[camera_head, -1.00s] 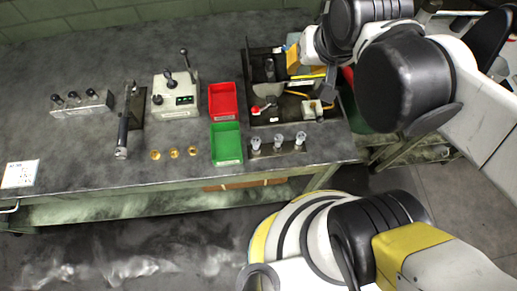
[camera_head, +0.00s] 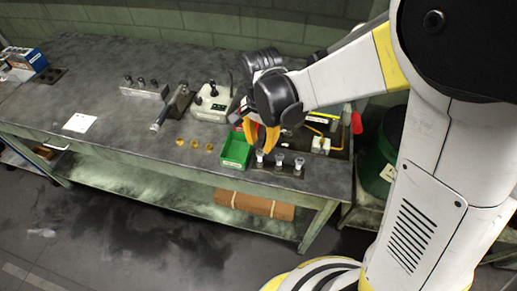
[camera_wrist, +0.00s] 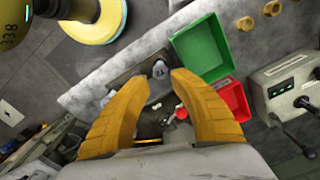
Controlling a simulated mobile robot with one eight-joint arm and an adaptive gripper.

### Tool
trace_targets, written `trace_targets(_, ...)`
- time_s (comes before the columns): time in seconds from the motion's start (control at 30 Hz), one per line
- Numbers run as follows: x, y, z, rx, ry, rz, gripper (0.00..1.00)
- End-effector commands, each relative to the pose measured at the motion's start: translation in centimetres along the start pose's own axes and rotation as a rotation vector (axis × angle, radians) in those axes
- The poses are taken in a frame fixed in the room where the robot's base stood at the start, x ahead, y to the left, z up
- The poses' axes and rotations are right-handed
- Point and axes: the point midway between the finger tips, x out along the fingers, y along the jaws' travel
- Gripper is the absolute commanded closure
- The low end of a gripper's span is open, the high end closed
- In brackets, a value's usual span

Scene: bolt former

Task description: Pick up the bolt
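Silver bolt-like pieces stand upright in a dark holder plate at the table's front edge: a left one (camera_head: 259,156), a middle one (camera_head: 279,159) and a right one (camera_head: 299,163). I cannot tell which is the task's bolt. My gripper (camera_head: 260,137) has yellow fingers pointing down, close above the holder's left end. In the wrist view my gripper (camera_wrist: 160,79) is open, its fingertips apart and nothing held. One bolt (camera_wrist: 160,69) shows just beyond and between the fingertips; the holder plate (camera_wrist: 123,76) is partly hidden by the left finger.
A green bin (camera_head: 236,150) stands just left of the holder; a red bin (camera_wrist: 236,100) is behind it. Brass rings (camera_head: 195,144) lie further left. A control box (camera_head: 211,103) and another rack (camera_head: 143,90) stand at the back. The front left tabletop is mostly clear.

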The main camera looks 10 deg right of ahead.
Motion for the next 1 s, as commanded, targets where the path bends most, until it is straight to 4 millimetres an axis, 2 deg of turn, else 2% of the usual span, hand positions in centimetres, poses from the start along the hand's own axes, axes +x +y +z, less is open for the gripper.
trace_targets(0.03,0.8,0.0,0.0,0.0,0.0,0.0,0.72)
trace_targets(0.27,2.3,0.0,0.0,-0.001,0.0,-0.001,0.72)
trace_targets(0.5,6.1,-0.2,0.1,-0.001,0.001,-0.001,0.72)
trace_targets(0.77,6.3,-0.1,0.1,-0.001,0.002,-0.001,0.72)
trace_targets(0.87,6.3,-0.1,0.1,-0.001,0.002,-0.001,1.0)
trace_targets(1.0,6.3,-0.1,0.1,-0.001,0.002,-0.001,1.0)
